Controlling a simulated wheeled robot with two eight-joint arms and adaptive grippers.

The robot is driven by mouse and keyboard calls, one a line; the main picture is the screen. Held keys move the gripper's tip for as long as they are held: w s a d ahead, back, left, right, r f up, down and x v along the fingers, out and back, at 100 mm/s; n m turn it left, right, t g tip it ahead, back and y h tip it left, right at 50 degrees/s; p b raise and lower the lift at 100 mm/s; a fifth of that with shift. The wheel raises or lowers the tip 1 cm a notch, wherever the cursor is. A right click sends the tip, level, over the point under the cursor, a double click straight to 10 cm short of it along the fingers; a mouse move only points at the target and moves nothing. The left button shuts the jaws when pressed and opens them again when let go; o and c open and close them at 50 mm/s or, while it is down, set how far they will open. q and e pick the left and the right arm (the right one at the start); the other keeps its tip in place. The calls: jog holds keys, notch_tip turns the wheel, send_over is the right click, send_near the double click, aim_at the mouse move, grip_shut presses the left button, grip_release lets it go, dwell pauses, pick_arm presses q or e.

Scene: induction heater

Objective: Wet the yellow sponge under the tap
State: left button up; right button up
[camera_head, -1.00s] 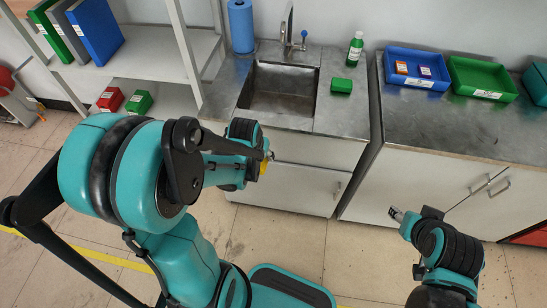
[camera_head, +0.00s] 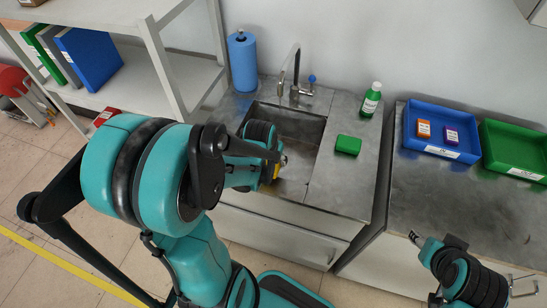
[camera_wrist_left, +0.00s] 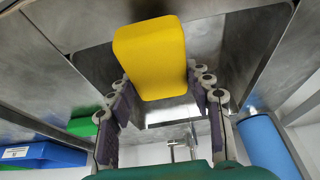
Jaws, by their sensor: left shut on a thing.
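The yellow sponge (camera_wrist_left: 150,55) sits between the two fingers of my left gripper (camera_wrist_left: 163,90) in the left wrist view. Only a small yellow part of the sponge (camera_head: 276,172) shows in the head view. My left gripper (camera_head: 281,163) is shut on it, over the front part of the sink basin (camera_head: 312,128). The metal tap (camera_head: 297,68) stands behind the basin, apart from the sponge; it also shows in the left wrist view (camera_wrist_left: 192,140). It has a blue knob (camera_head: 311,79). My right gripper (camera_head: 415,239) is at lower right, apart from everything; its jaws are too small to judge.
A blue paper roll (camera_head: 242,62) stands left of the tap. A green sponge (camera_head: 348,145) and a green bottle (camera_head: 370,100) are on the counter right of the basin. Blue (camera_head: 441,153) and green (camera_head: 515,172) trays stand further right. A shelf rises at left.

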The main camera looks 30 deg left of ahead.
pick_arm(q)
jog(key=shift+w+a, duration=0.1)
jog(key=shift+w, duration=0.25)
jog(key=w+a+f+b, duration=0.1)
jog(key=w+a, duration=0.2)
jog(key=w, duration=0.3)
jog(key=w+a+f+b, duration=0.1)
jog(key=w+a+b, duration=0.1)
jog(key=w, duration=0.4)
jog(key=shift+a+f, duration=0.35)
jog(key=shift+a, duration=0.05)
jog(key=shift+w, duration=0.1)
jog(key=s+d, duration=0.3)
jog(key=s, duration=0.4)
jog(key=shift+s+d, duration=0.15)
jog(key=shift+d, duration=0.05)
dwell(0.5)
dwell(1.1)
